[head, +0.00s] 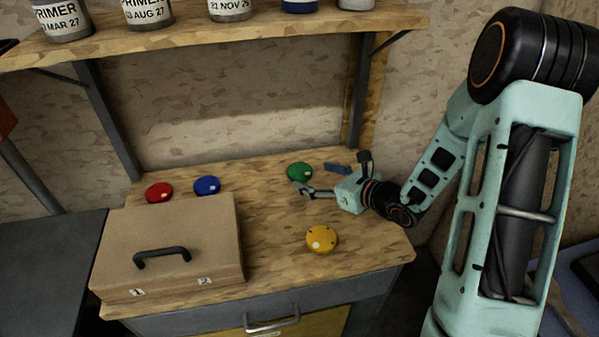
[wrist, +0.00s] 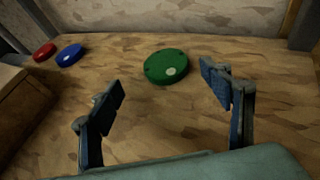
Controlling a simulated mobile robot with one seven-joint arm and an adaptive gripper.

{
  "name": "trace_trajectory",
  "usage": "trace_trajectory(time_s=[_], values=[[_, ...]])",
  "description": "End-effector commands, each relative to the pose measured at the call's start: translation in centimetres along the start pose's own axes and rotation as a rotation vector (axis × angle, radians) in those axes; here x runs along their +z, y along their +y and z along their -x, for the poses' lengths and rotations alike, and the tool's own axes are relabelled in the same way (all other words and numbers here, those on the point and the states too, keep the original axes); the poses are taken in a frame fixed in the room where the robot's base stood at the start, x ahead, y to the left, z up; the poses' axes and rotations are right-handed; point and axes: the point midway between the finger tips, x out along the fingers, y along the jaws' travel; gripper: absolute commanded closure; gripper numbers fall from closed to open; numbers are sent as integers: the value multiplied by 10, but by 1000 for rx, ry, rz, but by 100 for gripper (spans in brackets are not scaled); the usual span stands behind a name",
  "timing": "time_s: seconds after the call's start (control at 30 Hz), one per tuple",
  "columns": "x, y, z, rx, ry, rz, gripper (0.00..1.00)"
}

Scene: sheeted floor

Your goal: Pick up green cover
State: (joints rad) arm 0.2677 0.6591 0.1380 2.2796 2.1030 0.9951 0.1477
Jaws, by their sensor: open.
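The green cover (head: 299,172) is a round disc with a pale spot, lying flat near the back of the wooden bench. In the wrist view the green cover (wrist: 166,66) lies beyond the fingertips, roughly between their lines and apart from both. My gripper (head: 320,180) is just beside it in the head view, low over the bench and coming in from the right. In the wrist view my gripper (wrist: 162,92) shows two spread fingers with bare wood between them. It is open and empty.
A yellow disc (head: 322,239) lies nearer the front edge. A red disc (head: 159,192) and a blue disc (head: 207,185) lie at the back left. A brown case (head: 168,246) with a black handle fills the left front. A shelf (head: 230,30) with several cans hangs above.

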Motion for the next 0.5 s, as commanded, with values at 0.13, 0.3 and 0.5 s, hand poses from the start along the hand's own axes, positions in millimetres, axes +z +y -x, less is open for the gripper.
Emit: trace_trajectory(time_s=[0.13, 0.3, 0.5], values=[[0, -1, -10, 0, -1, 1, 28], [-2, -5, -31, 3, 0, 0, 28], [-2, -7, -55, 1, -1, 1, 28]])
